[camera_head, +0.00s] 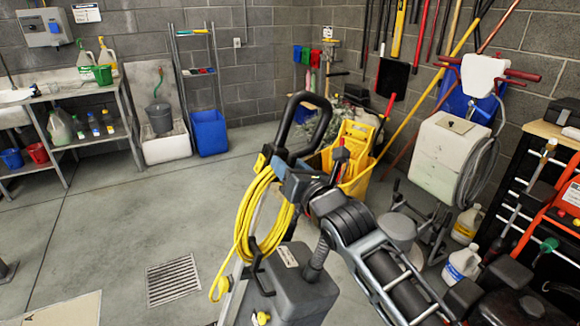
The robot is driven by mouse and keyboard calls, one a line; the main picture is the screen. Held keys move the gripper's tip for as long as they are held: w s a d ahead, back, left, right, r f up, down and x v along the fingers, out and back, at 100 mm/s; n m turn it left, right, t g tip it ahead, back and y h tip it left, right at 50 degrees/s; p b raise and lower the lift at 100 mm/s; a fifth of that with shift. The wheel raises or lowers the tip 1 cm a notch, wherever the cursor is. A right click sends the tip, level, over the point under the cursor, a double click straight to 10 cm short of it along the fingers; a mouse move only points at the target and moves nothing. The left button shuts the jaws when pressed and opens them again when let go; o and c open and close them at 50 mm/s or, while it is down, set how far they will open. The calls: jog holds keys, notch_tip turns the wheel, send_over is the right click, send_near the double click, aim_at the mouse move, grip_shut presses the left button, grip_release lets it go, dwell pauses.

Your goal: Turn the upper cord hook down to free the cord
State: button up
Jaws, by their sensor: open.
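The yellow cord (243,232) hangs in a long coil on the upright floor machine (290,290), below its black loop handle (303,118). The top of the coil is at the upper cord hook (263,161), which is small and partly covered, so which way it points is hard to tell. The lower hook (257,268) holds the bottom part of the coil. My gripper (280,166) is open, right at the top of the coil beside the upper hook. Its fingertips are partly hidden, and I cannot tell whether they touch the hook.
A yellow mop bucket (352,160) stands behind the machine. A cream tank machine (443,155) and white jugs (463,262) are at the right. A floor drain (173,281) lies left of the machine. The floor at the left is mostly clear up to the sink bench (75,95).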

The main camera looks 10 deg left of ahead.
jog(key=shift+c, duration=0.3)
grip_shut()
jog(key=shift+f+m+b, duration=0.1)
jog(key=shift+m+b, duration=0.2)
jog(key=m+b, duration=0.2)
jog(key=m, duration=0.1)
jog(key=m+b, duration=0.1)
jog(key=shift+w+d+f+b, duration=0.25)
jog(key=shift+d+f+b, duration=0.05)
jog(key=shift+d, duration=0.05)
notch_tip(320, 180, down, 3)
jog(key=m+b, duration=0.7)
jog(key=m, duration=1.2)
jog(key=shift+f, duration=0.1)
jog(key=shift+m, duration=0.3)
